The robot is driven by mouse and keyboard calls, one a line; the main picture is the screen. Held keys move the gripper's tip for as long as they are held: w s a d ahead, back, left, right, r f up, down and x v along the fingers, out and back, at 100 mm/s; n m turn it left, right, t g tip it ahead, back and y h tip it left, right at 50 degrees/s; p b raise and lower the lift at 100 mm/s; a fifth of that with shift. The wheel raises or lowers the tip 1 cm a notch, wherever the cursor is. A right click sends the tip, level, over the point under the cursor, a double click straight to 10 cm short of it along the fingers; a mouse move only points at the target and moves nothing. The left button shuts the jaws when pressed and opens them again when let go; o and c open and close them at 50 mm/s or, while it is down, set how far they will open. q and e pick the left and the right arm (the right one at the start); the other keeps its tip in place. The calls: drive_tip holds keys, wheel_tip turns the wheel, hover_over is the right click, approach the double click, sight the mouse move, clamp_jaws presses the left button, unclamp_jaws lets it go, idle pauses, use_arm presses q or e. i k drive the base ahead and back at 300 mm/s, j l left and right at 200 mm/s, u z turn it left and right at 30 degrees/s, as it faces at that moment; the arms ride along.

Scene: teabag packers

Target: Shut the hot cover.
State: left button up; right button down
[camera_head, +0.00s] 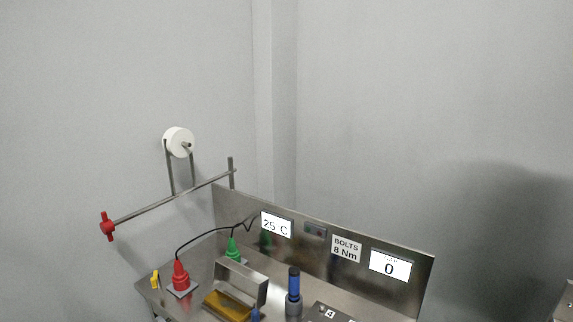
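A steel bench machine (350,284) stands at the bottom of the head view, its near part cut off by the lower edge. On its deck is a raised grey metal bracket or cover (242,276) above an amber block (228,305). I cannot tell for sure whether this is the hot cover, or whether it is open. A display (277,225) on the back panel reads 25 °C. Neither of my grippers is in view.
A red plug (181,277) and a green plug (233,252) have black cables. A blue-topped post (294,283) stands on the deck. A rod with a red knob (107,226) sticks out left, below a white roll (178,142). Grey walls stand behind.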

sight(253, 284)
drive_tip(key=i+j+z, duration=0.15)
drive_tip(key=j+z, duration=0.15)
drive_tip(key=i+j+z, duration=0.25)
drive_tip(key=j+z, duration=0.3)
drive_tip(key=j, duration=0.15)
drive_tip(key=j+z, duration=0.3)
drive_tip(key=i+j, duration=0.05)
drive_tip(key=j, duration=0.05)
